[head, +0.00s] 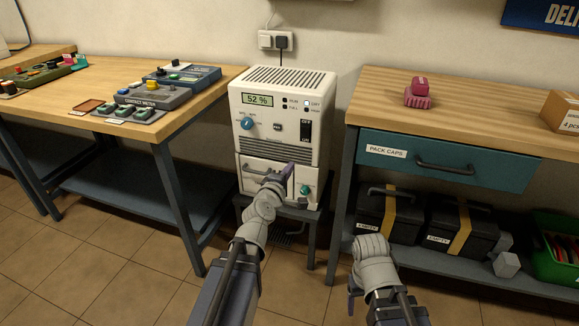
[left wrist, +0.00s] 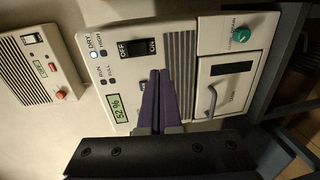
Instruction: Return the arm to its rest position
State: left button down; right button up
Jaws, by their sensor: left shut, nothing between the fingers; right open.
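My left gripper (head: 287,172) is in front of the charger's lower door. In the left wrist view its purple fingers (left wrist: 158,98) are together and empty, in front of the charger's face (left wrist: 125,75). The door handle (left wrist: 212,101) shows to the right of the fingertips, apart from them in that picture. My right gripper (head: 353,287) is low, in front of the right bench, open; its fingers are mostly hidden by the arm.
The left table (head: 107,75) holds meters and trays. The right bench (head: 480,95) carries a pink object (head: 418,92) and a carton (head: 561,112). Its lower shelf holds black cases (head: 388,213) and a green crate (head: 556,258). Tiled floor (head: 120,270) lies open in front.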

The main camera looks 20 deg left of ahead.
pick_arm(q)
jog(key=s+d+f+m+g+h, duration=0.2)
jog(key=s+d+f+m+g, duration=0.2)
jog(key=d+f+m, duration=0.3)
jog(key=s+d+f+m+g+h, duration=0.25)
jog(key=d+f+m+g, duration=0.2)
jog(key=d, duration=0.45)
jog(key=s+f+m+g+y, duration=0.3)
jog(key=s+f+m+g, duration=0.15)
jog(key=s, duration=0.45)
jog(key=s+f+m+g+y, duration=0.3)
jog(key=s+m, duration=0.2)
jog(key=s, duration=0.4)
notch_tip(320, 180, up, 38)
jog(key=a+p, duration=0.1)
jog(key=p, duration=3.7)
jog(key=shift+s+g, duration=0.4)
jog(key=shift+a+f, duration=0.1)
